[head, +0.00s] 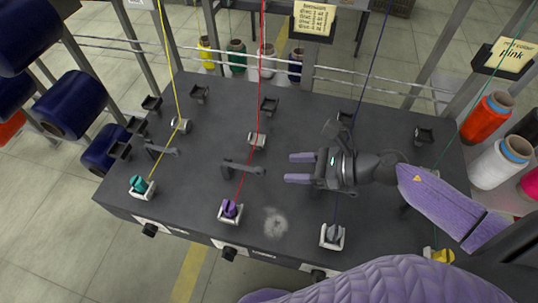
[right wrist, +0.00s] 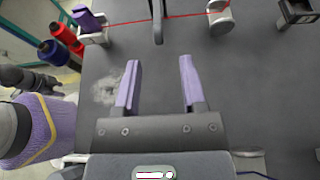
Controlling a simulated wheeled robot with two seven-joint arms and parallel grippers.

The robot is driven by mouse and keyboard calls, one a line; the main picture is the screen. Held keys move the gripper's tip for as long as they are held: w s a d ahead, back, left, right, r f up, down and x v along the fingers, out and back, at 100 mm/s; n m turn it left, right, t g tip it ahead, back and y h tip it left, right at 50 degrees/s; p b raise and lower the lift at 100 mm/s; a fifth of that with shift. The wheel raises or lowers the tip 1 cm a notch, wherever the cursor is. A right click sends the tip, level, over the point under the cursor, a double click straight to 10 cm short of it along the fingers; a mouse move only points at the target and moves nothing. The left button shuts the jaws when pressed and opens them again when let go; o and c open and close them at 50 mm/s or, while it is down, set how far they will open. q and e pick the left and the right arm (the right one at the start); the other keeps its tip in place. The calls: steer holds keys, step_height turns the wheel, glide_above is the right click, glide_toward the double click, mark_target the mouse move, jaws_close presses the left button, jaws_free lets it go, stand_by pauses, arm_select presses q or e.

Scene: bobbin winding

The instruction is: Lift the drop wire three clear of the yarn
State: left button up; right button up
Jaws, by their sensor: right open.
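My right gripper (head: 299,168) is open and empty over the dark machine top (head: 215,110). Its two purple fingers point left, toward the red yarn's dark drop wire (head: 241,168). In the right wrist view, the fingers (right wrist: 160,75) are apart with bare top between them, and that drop wire (right wrist: 157,22) lies beyond the tips. The blue yarn (head: 375,55) comes down from the top and passes behind or under my gripper to a grey bobbin (head: 333,232) in front. No drop wire on the blue yarn is visible; my gripper and wrist cover that area. My left gripper is not visible.
The red yarn (head: 262,70) runs to a purple bobbin (head: 229,209). The yellow yarn (head: 166,45) has its own drop wire (head: 162,150) and teal bobbin (head: 139,185). A pale dusty patch (head: 276,222) marks the front top. Coloured cones (head: 487,117) stand at the right.

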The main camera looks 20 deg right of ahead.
mark_target(260, 168)
steer(key=x, duration=0.8)
steer(key=shift+a, duration=0.35)
jaws_close()
stand_by(0.9)
